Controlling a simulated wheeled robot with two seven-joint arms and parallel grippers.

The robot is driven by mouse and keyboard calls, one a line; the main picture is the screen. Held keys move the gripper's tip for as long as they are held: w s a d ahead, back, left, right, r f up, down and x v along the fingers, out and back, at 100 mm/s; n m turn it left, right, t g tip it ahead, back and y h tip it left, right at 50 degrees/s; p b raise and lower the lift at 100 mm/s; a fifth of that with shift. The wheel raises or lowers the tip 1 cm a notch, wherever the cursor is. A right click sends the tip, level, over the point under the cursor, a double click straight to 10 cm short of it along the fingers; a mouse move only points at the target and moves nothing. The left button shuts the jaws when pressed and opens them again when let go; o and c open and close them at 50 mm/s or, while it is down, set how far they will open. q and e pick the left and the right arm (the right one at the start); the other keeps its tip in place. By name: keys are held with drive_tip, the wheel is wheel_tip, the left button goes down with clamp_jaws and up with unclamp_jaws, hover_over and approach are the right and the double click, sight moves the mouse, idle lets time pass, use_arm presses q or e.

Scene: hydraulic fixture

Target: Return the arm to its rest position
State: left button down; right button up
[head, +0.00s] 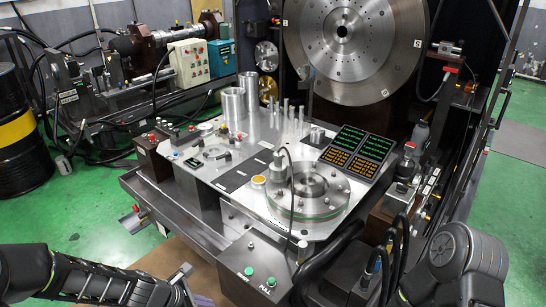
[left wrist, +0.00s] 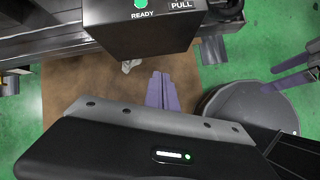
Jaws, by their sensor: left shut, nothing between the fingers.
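My left gripper (head: 190,287) is low at the bottom of the head view, in front of the fixture bench and left of the control box. In the left wrist view its purple fingers (left wrist: 161,90) lie together, shut and empty, above a brown floor patch. My left arm (head: 85,280) comes in from the lower left. My right arm (head: 462,262) shows folded at the lower right, with its gripper out of the head view. Two purple fingers of my right gripper (left wrist: 268,81) show apart and empty at the right edge of the left wrist view.
The control box (head: 252,270) with green buttons juts from the bench front; it is close ahead in the left wrist view (left wrist: 145,35). The steel bench top (head: 225,177) carries a round fixture (head: 318,190). Black hoses (head: 388,255) hang near my right arm.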

use_arm(q)
drive_tip(key=s+d+f+m+g, duration=0.1)
drive_tip(key=s+d+f+m, duration=0.2)
drive_tip(key=s+m, duration=0.4)
drive_tip(key=s+d+f+m+g+p, duration=0.1)
drive_tip(key=s+d+f+m, duration=0.3)
drive_tip(key=s+m, duration=0.3)
drive_tip(key=s+d+f+m+g+p, duration=0.1)
drive_tip(key=s+d+f+m, duration=0.2)
drive_tip(key=s+f+m, duration=0.2)
drive_tip(key=s+m, duration=0.2)
drive_tip(key=m, duration=0.1)
drive_tip(key=shift+d+g+y, duration=0.3)
drive_tip(key=shift+g+y, duration=0.1)
